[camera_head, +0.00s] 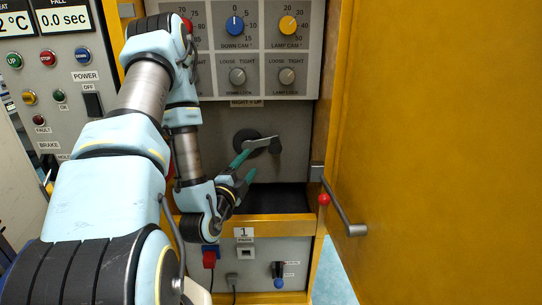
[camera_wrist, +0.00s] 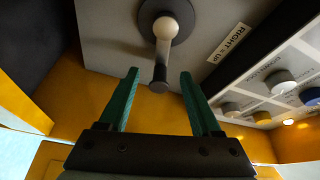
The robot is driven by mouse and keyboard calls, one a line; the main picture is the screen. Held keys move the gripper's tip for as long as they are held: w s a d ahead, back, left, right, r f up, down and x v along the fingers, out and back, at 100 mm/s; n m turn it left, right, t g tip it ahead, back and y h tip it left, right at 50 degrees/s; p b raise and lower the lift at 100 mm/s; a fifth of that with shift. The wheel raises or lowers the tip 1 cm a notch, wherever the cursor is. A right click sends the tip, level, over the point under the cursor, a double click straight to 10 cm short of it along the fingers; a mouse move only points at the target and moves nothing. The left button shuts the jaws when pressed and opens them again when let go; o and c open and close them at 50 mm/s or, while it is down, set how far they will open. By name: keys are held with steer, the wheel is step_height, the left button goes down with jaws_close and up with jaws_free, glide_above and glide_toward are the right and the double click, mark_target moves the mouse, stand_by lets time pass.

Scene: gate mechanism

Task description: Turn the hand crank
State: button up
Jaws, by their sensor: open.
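The hand crank (camera_head: 262,143) is on the grey panel, below the "RIGHT = UP" label. It has a dark round hub and a light arm pointing right to a dark-ended handle in the head view. In the wrist view, the crank (camera_wrist: 165,28) hangs from the top, its dark handle end (camera_wrist: 158,86) lined up between my fingertips. My gripper (camera_head: 246,166) is open, with green fingers, just below and left of the crank handle in the head view. It also shows in the wrist view (camera_wrist: 159,73) with nothing held. I cannot tell whether the handle is between the fingers in depth.
A red-knobbed lever (camera_head: 323,200) stands beside the yellow ledge (camera_head: 270,228). Knobs (camera_head: 237,76) sit above the crank. A dark recess (camera_head: 285,197) lies below it.

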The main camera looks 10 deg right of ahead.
mark_target(265, 143)
steer(key=b+x, duration=0.1)
steer(key=x, duration=0.2)
steer(key=b+x, duration=0.1)
steer(key=x, duration=0.2)
steer(key=b+x, duration=0.1)
steer(key=x, duration=0.2)
steer(key=shift+w+d+r, duration=0.1)
steer(key=shift+d+r, duration=0.1)
steer(key=shift+r, duration=0.15)
steer(key=shift+w+d, duration=0.35)
steer(key=shift+w, duration=0.2)
steer(key=shift+c, duration=0.2)
jaws_close()
stand_by(0.6)
